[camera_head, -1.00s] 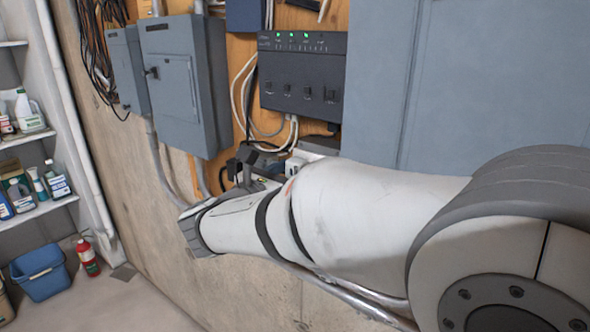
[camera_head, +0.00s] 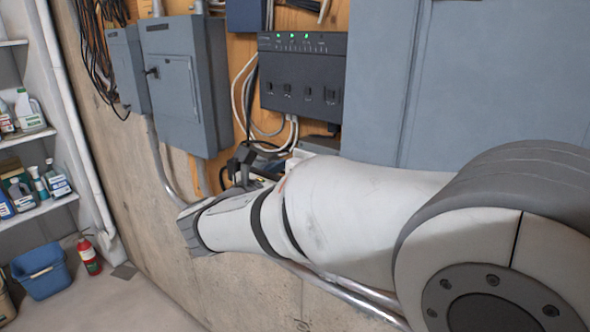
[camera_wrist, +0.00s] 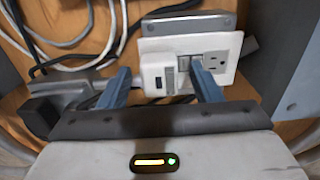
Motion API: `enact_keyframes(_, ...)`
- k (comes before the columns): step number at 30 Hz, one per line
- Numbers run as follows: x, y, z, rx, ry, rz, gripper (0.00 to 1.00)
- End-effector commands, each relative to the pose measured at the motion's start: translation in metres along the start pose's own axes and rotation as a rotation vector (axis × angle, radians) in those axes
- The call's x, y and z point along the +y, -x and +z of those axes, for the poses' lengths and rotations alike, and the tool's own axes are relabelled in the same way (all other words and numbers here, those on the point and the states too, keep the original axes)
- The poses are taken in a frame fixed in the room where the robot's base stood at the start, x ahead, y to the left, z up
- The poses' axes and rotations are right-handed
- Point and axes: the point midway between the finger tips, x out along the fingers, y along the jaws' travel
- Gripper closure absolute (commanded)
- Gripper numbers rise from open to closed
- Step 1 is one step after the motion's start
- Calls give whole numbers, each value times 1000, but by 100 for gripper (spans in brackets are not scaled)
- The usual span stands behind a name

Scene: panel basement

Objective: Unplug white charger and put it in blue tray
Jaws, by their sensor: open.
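The white charger (camera_wrist: 158,76) is a small block at the left of a white wall outlet plate (camera_wrist: 222,48) in the wrist view. It appears plugged in. My gripper (camera_wrist: 160,67) is open, with its two blue fingers on either side of the charger in the picture. The right finger overlaps the middle of the outlet plate. I cannot tell whether either finger touches the charger. In the head view my arm hides the charger and most of the gripper. No blue tray is clear; a blue bin with a handle (camera_head: 40,274) stands on the floor at lower left.
Beside the outlet are a black adapter (camera_wrist: 40,117) and several loose cables (camera_wrist: 62,45). A black unit with green lights (camera_head: 302,82) hangs above my arm. Grey electrical boxes (camera_head: 182,85), shelves with bottles (camera_head: 38,210) and a red extinguisher (camera_head: 89,256) are at left.

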Motion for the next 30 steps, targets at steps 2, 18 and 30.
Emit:
enact_keyframes(2,0,0,1,0,1,0,42)
enact_keyframes(18,0,0,0,0,0,-1,66)
enact_keyframes(30,-1,-1,0,0,0,-2,99)
